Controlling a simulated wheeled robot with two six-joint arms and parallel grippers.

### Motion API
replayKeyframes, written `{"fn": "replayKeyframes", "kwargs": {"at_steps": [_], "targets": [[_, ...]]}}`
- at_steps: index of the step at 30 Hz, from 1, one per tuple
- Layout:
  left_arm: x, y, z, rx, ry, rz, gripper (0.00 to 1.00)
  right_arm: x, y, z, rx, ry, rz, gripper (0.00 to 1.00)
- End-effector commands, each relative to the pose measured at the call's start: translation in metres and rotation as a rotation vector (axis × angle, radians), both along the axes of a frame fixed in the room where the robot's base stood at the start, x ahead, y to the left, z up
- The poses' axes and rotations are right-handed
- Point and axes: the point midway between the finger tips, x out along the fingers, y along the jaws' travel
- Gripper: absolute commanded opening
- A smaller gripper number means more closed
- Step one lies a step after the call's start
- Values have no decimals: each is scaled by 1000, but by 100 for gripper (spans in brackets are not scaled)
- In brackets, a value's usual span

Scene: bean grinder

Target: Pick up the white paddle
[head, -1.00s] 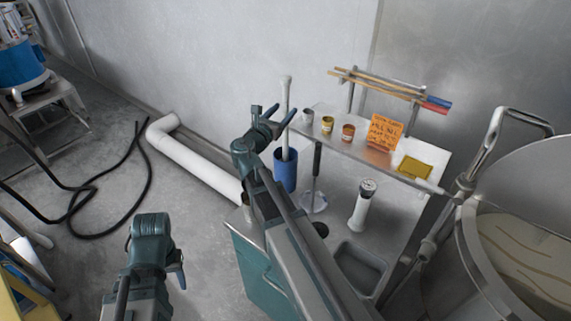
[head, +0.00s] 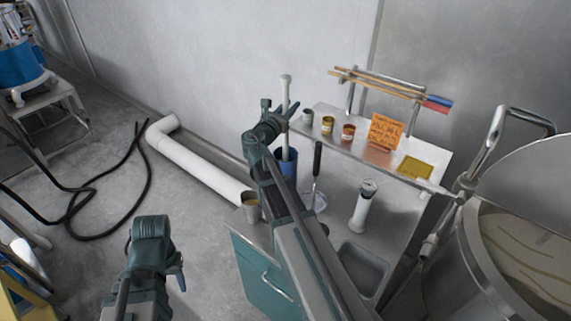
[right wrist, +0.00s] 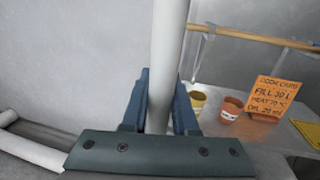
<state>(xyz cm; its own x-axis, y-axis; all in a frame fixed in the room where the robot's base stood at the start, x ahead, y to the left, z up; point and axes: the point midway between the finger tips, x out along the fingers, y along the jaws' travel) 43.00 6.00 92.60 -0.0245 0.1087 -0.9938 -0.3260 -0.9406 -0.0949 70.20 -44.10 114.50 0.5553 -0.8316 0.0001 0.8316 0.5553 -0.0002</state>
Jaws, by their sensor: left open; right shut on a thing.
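The white paddle (head: 286,90) stands upright in a blue cylinder (head: 288,170) against the wall side of the counter. Its lower end is hidden inside the cylinder. My right gripper (head: 288,113) is shut on the paddle's shaft, partway up. In the right wrist view the white shaft (right wrist: 168,60) passes between the two blue fingers of my right gripper (right wrist: 160,108). My left gripper (head: 181,275) is open and empty, low on the left over the floor, well away from the paddle.
A shelf (head: 350,145) to the right holds small cans and an orange sign (head: 385,131). A can (head: 250,206) stands on the counter's left corner. A black-handled tool (head: 317,165) and a white cylinder (head: 364,205) are nearby. A large steel pot (head: 480,255) stands at right.

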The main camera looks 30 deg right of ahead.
Motion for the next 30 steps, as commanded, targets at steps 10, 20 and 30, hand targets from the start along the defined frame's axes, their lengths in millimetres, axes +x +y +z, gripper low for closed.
{"fn": "replayKeyframes", "kwargs": {"at_steps": [10, 20, 30], "targets": [[0, 0, 0, 0, 0, 0, 48, 0, 0, 0, -1, -1, 0, 0], [0, 0, 8, 0, 0, 0, 48, 0, 0, 8, -1, 0, 0, 0], [0, 0, 38, 0, 0, 0, 48, 0, 0, 38, -1, 0, 0, 0]]}}
